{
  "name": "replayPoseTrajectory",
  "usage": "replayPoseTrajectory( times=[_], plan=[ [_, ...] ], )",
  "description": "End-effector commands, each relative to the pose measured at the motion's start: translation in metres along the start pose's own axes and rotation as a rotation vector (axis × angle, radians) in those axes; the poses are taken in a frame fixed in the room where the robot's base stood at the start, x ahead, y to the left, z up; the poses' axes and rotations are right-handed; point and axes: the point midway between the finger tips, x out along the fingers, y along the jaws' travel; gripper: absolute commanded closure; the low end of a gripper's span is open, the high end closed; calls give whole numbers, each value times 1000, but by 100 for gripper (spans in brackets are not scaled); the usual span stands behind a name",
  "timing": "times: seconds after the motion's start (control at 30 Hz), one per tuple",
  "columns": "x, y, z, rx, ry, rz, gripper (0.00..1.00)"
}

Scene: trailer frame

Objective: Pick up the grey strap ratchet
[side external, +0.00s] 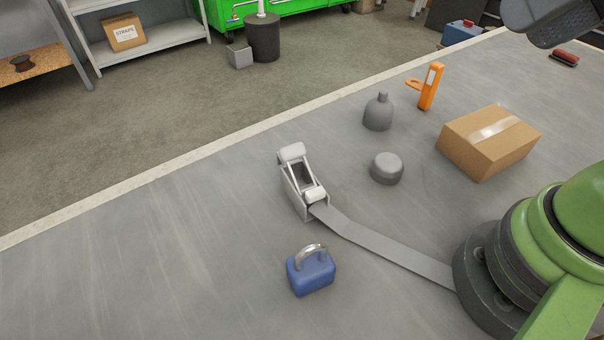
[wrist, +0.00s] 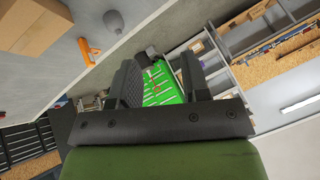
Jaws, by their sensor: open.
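The grey strap ratchet (side external: 303,184) stands on the grey work surface in the middle of the side external view. A flat grey strap (side external: 390,252) runs from it toward my arm's base at lower right. My gripper shows in the wrist view (wrist: 160,85) with its two dark fingers apart and nothing between them. The gripper is far from the ratchet, which does not show in the wrist view.
A blue padlock (side external: 311,272) lies in front of the ratchet. Behind and right are a grey round knob (side external: 386,168), a grey bottle-shaped piece (side external: 378,112), an orange tool (side external: 430,87) and a cardboard box (side external: 488,142). The surface left of the ratchet is clear.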

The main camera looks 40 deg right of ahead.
Motion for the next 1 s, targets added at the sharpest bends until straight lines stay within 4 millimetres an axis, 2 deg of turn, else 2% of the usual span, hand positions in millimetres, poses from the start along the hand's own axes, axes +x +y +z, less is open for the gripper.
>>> replayPoseTrajectory(
  times=[0.3,0.33,0.47,0.77,0.87,1.0],
  plan=[
    [0,0,0,0,0,0,57],
    [0,0,0,0,0,0,53],
    [0,0,0,0,0,0,23],
    [0,-1,-1,0,-4,1,22],
    [5,-4,-7,-4,-32,8,22],
    [24,-18,-27,-18,-120,38,22]
  ],
)
